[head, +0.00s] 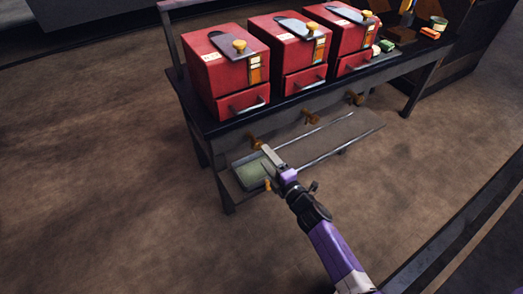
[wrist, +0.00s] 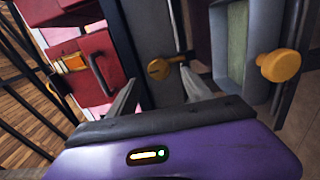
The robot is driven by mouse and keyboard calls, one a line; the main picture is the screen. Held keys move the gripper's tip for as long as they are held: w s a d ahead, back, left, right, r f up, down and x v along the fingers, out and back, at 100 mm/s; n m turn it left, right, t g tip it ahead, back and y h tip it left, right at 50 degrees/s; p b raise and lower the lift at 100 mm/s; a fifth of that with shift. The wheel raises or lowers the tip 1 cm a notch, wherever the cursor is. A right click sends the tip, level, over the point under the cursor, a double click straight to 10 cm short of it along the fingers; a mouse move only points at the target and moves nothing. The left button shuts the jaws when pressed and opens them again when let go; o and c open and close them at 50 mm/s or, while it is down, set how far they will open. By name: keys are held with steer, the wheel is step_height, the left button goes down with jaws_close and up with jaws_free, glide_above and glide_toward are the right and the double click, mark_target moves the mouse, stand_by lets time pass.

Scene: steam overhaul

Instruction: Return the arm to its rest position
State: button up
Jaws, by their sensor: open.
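My purple arm reaches from the bottom right of the head view to the low shelf (head: 345,141) under the dark table. My gripper (head: 268,160) is at the left part of that shelf, near a pale green pad in a tray (head: 250,173). In the wrist view my gripper (wrist: 158,95) has its two grey fingertips apart. A brass knob (wrist: 160,68) shows between and beyond them; I cannot tell whether they touch it. Nothing is seen held.
Three red boxes (head: 226,73) with drawers and brass-knobbed lids stand on the dark table (head: 205,122). Several small items, among them an orange block (head: 430,33), lie at its right end. A dark rail (head: 450,235) crosses the lower right. The floor at left (head: 90,170) is clear.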

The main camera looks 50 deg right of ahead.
steer(key=shift+s+a, duration=0.15)
steer(key=shift+s, duration=0.4)
steer(key=s+a+r+m+g+y, duration=0.1)
steer(key=s+a+r+m+y, duration=0.1)
steer(key=s+a+r+m, duration=0.65)
steer(key=s+a+r+m+g+y, duration=0.15)
steer(key=s+a, duration=0.45)
steer(key=s, duration=0.7)
steer(key=s+a+r+m+y, duration=0.2)
steer(key=s+a+r+m, duration=0.35)
steer(key=s+a, duration=0.35)
step_height(320, 180, up, 17)
steer(key=s+d+p, duration=0.1)
steer(key=p, duration=1.5)
steer(key=shift+d+n+p, duration=0.15)
steer(key=shift+n+p, duration=0.15)
steer(key=shift+n, duration=0.15)
